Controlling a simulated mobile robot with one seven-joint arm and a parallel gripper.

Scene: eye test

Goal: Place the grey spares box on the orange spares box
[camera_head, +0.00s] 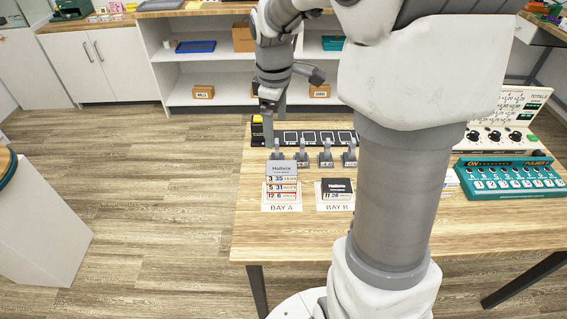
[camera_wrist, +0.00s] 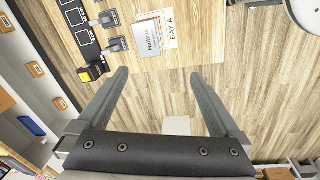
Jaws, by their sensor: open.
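A stack of small flat boxes stands on the card marked BAY A, with a grey lid (camera_head: 282,170) on top and numbered fronts below. The grey lid also shows in the wrist view (camera_wrist: 151,40). The front marked 5 31 (camera_head: 282,187) has an orange-red tint and lies just under the top one; I cannot tell for sure that it is the orange spares box. A dark-lidded box (camera_head: 337,186) sits on the BAY B card. My gripper (camera_head: 268,138) is at the table's far left, behind the stack. In the wrist view its fingers (camera_wrist: 160,75) are apart with nothing between them.
A row of grey levers (camera_head: 302,156) and a dark panel with a yellow part (camera_head: 257,120) stand behind the bays. A teal console (camera_head: 510,178) is at the right. The table's front left (camera_head: 265,235) is bare. My arm hides the table's middle right.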

